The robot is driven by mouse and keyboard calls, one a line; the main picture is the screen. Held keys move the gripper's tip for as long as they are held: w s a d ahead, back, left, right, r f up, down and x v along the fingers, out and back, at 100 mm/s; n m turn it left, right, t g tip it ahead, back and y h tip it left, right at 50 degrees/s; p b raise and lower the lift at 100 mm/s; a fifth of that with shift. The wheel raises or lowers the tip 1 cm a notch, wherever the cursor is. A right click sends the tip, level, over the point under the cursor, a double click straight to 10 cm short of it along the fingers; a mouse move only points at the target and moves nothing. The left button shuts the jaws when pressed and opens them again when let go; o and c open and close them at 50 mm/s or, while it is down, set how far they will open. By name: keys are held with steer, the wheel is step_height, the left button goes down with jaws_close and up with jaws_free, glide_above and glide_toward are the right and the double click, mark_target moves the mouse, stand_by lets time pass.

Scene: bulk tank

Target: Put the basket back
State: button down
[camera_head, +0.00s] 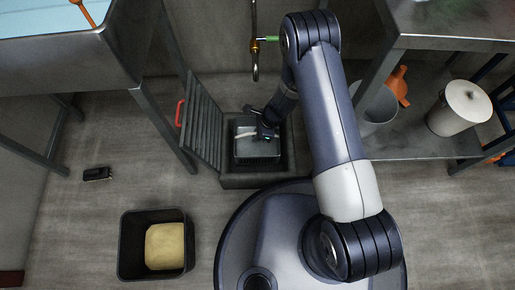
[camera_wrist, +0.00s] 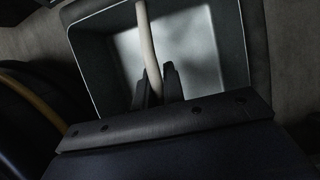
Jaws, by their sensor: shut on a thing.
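The basket (camera_head: 258,151) is a grey box with a pale hoop handle (camera_head: 244,135). In the head view it lies within the opening of the square floor pit (camera_head: 250,181); I cannot tell whether it rests on the bottom. My gripper (camera_head: 266,130) is above it, pointing down. In the wrist view my gripper (camera_wrist: 159,84) is shut on the pale handle (camera_wrist: 147,45), with the basket (camera_wrist: 196,52) beyond the fingers. The basket looks empty in its visible part; its near side is hidden by my gripper. A slatted grate (camera_head: 204,122) with a red grip (camera_head: 180,112) stands raised at the pit's left.
A black tub (camera_head: 127,245) with a yellowish block (camera_head: 165,246) stands on the floor at lower left. A small black object (camera_head: 97,174) lies farther left. A brass pipe (camera_head: 254,50) hangs behind the pit. A steel table and shelf (camera_head: 430,150) stand right.

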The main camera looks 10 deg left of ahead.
mark_target(257, 144)
step_height(257, 144, down, 9)
steer(key=b, duration=0.3)
steer(key=shift+r+b, duration=0.1)
steer(key=shift+b, duration=0.3)
steer(key=c, duration=1.5)
jaws_free()
steer(key=p+v, duration=0.5)
steer(key=v, duration=0.7)
